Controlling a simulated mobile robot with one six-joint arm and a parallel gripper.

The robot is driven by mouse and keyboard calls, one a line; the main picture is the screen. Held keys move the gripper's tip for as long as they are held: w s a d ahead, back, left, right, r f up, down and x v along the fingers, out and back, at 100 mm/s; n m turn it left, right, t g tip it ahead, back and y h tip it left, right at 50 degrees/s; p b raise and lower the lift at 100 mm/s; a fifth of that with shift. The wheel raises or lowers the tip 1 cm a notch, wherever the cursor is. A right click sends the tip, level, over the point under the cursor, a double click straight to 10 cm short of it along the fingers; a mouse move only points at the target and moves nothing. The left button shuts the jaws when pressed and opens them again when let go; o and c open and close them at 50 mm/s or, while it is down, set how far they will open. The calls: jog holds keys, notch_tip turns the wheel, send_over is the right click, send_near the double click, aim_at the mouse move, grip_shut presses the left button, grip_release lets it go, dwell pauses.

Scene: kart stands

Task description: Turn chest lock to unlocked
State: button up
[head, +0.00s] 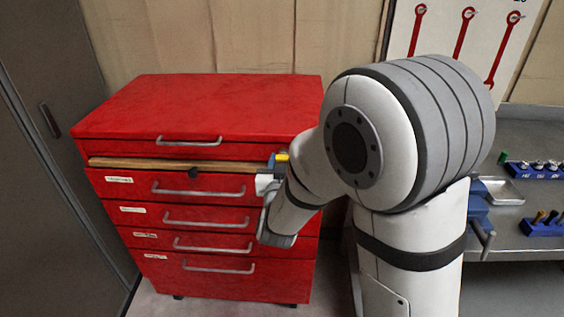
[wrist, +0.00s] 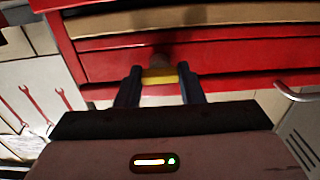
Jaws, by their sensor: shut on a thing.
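The red chest (head: 200,105) stands against the back wall and also fills the upper part of the wrist view (wrist: 110,62). My gripper (head: 277,162) is at the upper right of its front, partly hidden by my arm in the head view. In the wrist view my gripper's two dark fingers (wrist: 160,76) are shut on a yellow piece (wrist: 160,79). A round brownish lock part (wrist: 160,66) shows just beyond it against the red front. The yellow piece also shows in the head view (head: 282,157). Whether the lock is turned cannot be told.
A wooden strip (head: 165,163) runs across the chest below the top drawer. Several drawers with grey handles (head: 205,190) lie below. A grey workbench (head: 535,190) with tools and a tray stands right. A grey door (head: 45,170) is left.

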jog(key=shift+c, duration=1.3)
jog(key=shift+f+m+b, duration=0.15)
jog(key=shift+m+b, duration=0.15)
jog(key=shift+b, duration=0.4)
jog(key=shift+f+m+b, duration=0.15)
jog(key=shift+m+b, duration=0.35)
jog(key=shift+b, duration=0.55)
jog(key=m+b, duration=0.2)
jog(key=b, duration=0.2)
jog(key=shift+f+m, duration=0.1)
jog(key=shift+m, duration=0.2)
jog(key=m+b, duration=0.3)
jog(key=b, duration=0.2)
jog(key=shift+m, duration=0.4)
jog(key=m+b, duration=0.5)
jog(key=b, duration=0.2)
jog(key=m+b, duration=0.2)
jog(key=m, duration=0.1)
jog(key=m+b, duration=0.1)
jog(key=b, duration=0.1)
jog(key=shift+r+m, duration=0.3)
jog(key=shift+m, duration=0.1)
